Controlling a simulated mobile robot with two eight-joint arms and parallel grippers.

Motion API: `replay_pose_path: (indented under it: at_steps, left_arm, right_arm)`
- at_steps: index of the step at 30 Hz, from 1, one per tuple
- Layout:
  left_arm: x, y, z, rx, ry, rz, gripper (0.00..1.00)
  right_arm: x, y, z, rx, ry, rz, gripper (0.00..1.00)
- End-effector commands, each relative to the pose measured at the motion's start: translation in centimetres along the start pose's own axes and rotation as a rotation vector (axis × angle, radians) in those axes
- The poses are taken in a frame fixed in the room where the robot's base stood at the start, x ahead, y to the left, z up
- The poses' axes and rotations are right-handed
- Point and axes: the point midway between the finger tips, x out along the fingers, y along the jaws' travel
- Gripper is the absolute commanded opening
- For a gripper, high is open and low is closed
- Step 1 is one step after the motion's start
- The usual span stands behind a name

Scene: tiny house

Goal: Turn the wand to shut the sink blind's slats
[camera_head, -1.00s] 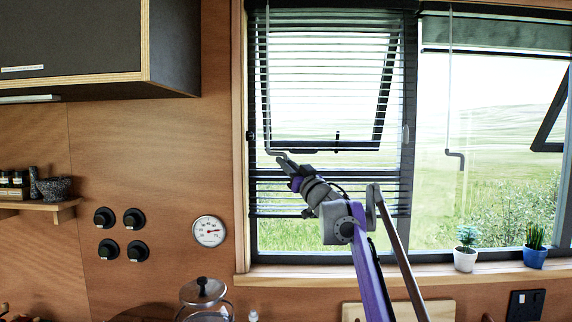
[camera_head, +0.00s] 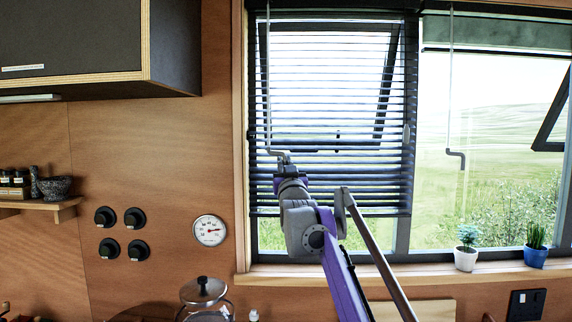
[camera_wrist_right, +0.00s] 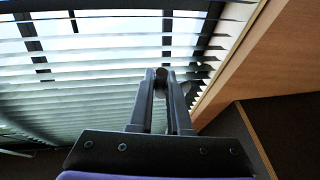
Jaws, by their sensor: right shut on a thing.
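The blind (camera_head: 340,110) hangs over the left window pane; its dark slats are partly tilted and the view outside shows through the gaps. The thin wand (camera_head: 267,90) hangs along the blind's left side and ends in a cranked handle at the bottom. My right gripper (camera_head: 283,158) is shut on the wand's handle at the blind's lower left. In the right wrist view, the gripper's fingers (camera_wrist_right: 162,78) close around the handle's end in front of the slats (camera_wrist_right: 90,95). My left gripper is in neither view.
A second wand (camera_head: 450,100) hangs at the right window. Two potted plants (camera_head: 466,259) (camera_head: 535,256) stand on the sill. A dark cabinet (camera_head: 80,45), black knobs (camera_head: 120,232) and a dial (camera_head: 209,230) are on the left wall. A glass press (camera_head: 204,295) stands below.

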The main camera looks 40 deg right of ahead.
Motion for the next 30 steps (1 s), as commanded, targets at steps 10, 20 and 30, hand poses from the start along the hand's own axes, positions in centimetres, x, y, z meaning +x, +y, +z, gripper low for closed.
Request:
replay_pose_path:
  at_steps: [10, 20, 30]
  left_arm:
    - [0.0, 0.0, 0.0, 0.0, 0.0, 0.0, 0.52]
    - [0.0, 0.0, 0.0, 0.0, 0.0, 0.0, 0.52]
    - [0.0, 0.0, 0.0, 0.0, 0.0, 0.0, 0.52]
  right_arm:
    - [-0.7, -1.0, -0.3, -0.076, 0.002, 0.191, 0.0]
    - [-1.4, -2.0, -0.6, -0.173, 0.002, 0.423, 0.0]
    - [-1.7, -2.5, -0.8, -0.242, 0.004, 0.581, 0.0]
